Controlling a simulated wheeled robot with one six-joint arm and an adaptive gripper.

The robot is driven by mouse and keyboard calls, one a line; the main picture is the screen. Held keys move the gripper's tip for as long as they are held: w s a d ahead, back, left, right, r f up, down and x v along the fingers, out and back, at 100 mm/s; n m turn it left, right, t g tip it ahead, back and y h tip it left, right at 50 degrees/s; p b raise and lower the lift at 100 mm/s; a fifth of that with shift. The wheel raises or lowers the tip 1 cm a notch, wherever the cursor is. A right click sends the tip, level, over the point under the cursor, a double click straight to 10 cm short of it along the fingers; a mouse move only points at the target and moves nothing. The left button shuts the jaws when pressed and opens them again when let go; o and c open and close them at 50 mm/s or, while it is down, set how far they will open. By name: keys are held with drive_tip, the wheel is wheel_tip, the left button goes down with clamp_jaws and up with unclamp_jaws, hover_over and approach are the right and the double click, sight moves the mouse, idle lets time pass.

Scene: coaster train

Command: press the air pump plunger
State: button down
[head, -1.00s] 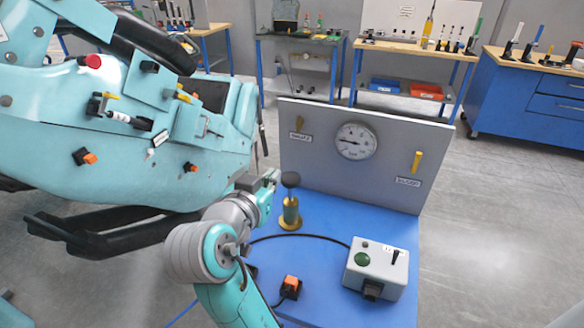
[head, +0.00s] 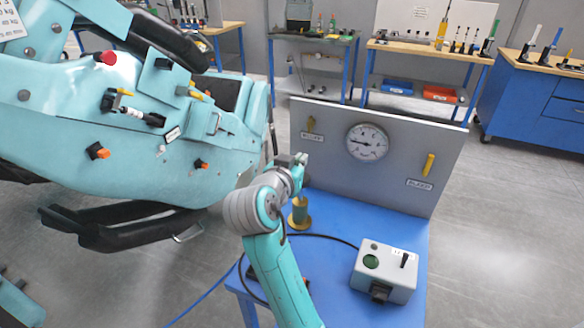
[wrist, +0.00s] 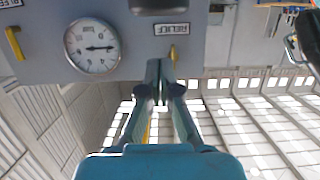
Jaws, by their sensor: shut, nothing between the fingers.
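The air pump (head: 300,214) is a brass cylinder on a round base on the blue bench. Its dark plunger knob is hidden behind my wrist and gripper in the head view. My gripper (head: 299,160) is over the upper part of the pump. In the wrist view my gripper (wrist: 160,68) has its fingertips together with nothing between them. A dark blunt shape (wrist: 158,5) is cut off at the top of that view; I cannot tell if it is the knob. Contact with the plunger cannot be seen.
A grey panel behind carries a gauge (head: 367,142), a yellow relief lever (head: 311,124) and a yellow bleed lever (head: 429,165). A grey control box (head: 385,272) stands on the blue bench (head: 330,218). A teal coaster car (head: 130,130) is close on the left.

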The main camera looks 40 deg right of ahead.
drive_tip(key=shift+s+a+f, duration=0.1)
drive_tip(key=shift+f, duration=1.75)
drive_tip(key=shift+f, duration=2.95)
